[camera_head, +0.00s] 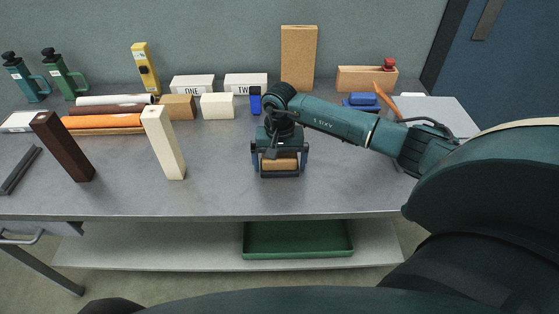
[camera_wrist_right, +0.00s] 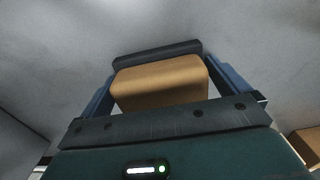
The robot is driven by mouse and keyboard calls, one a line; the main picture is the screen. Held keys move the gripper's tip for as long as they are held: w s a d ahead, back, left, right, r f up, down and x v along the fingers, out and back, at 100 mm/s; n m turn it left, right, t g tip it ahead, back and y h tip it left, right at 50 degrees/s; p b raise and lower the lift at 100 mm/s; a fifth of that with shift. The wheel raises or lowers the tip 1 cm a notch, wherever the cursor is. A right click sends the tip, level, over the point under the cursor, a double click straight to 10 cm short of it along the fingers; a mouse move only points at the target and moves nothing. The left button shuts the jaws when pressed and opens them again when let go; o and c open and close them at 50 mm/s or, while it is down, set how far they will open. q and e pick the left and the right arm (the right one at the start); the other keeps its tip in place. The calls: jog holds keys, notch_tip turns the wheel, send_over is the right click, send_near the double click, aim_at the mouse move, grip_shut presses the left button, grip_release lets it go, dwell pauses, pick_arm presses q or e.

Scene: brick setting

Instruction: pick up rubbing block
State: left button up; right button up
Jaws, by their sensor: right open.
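The rubbing block, a tan block with a dark strip along its side (camera_head: 280,163), lies on the grey table near the front middle. In the right wrist view the tan block (camera_wrist_right: 160,82) fills most of the space between the fingers. My right gripper (camera_head: 280,158) points down over it, open, with one blue finger on each side of the block. It also shows in the right wrist view (camera_wrist_right: 165,88). I cannot tell whether the fingers touch it. My left gripper is in neither view.
A cream block (camera_head: 163,143) and a dark brown block (camera_head: 63,146) stand to the left. Behind are a tan block (camera_head: 177,106), a pale block (camera_head: 217,106), a tall cork board (camera_head: 298,58) and a wooden box (camera_head: 366,79). A green tray (camera_head: 298,254) is on the shelf below.

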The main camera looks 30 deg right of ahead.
aim_at(280, 155)
jog(key=c, duration=0.9)
jog(key=shift+r, duration=0.1)
notch_tip(280, 155, up, 10)
jog(key=shift+f+b, duration=0.1)
jog(key=shift+b, duration=0.45)
